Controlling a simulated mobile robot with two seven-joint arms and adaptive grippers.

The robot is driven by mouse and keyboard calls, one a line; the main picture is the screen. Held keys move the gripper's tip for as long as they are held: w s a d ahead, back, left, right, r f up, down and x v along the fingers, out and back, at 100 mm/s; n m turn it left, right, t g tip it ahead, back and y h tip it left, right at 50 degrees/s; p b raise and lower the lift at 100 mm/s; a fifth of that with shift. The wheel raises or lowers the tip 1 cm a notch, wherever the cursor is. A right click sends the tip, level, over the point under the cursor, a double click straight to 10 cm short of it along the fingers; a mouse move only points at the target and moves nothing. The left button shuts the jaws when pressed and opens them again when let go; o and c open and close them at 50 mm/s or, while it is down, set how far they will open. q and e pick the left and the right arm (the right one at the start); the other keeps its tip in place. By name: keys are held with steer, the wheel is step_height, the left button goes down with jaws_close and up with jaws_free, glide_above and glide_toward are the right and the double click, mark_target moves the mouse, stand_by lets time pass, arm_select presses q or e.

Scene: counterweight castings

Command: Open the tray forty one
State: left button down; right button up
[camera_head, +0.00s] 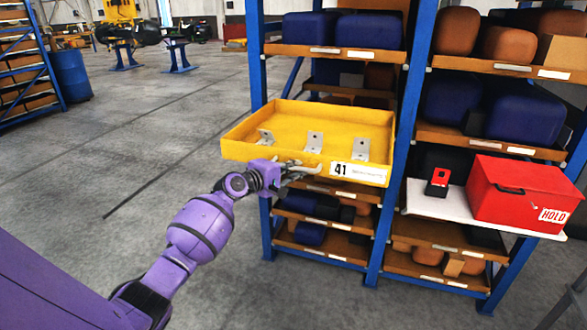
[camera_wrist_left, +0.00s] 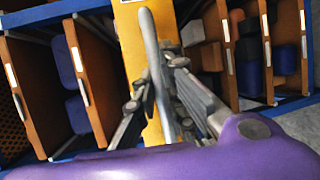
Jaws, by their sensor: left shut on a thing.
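The yellow tray (camera_head: 370,174) carries a white label with "41" (camera_head: 341,170) on its front. It juts well out of the blue-posted rack toward me, and several small grey metal brackets are inside it. My left gripper (camera_head: 294,170) is at the tray's front, left of the label, shut on its grey handle (camera_head: 312,169). In the left wrist view, the handle (camera_wrist_left: 150,45) runs up between the fingers (camera_wrist_left: 168,95), with the yellow front (camera_wrist_left: 130,40) behind it. My right gripper does not show.
Blue and brown castings fill the surrounding shelves. At right, a red "HOLD" box (camera_head: 520,193) and a small red-and-black item (camera_head: 439,181) stand on a white shelf (camera_head: 430,200). The floor (camera_head: 130,180) left of the rack is clear; a blue barrel (camera_head: 70,75) stands farther back.

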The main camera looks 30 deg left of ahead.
arm_select(q)
steer(key=shift+r, duration=0.2)
steer(key=c, duration=2.1)
jaws_free()
steer(key=shift+o, duration=1.4)
steer(key=shift+f, duration=0.1)
steer(key=shift+s, duration=0.1)
steer(key=shift+s+a, duration=0.1)
steer(key=shift+s, duration=0.2)
steer(key=v, duration=1.1)
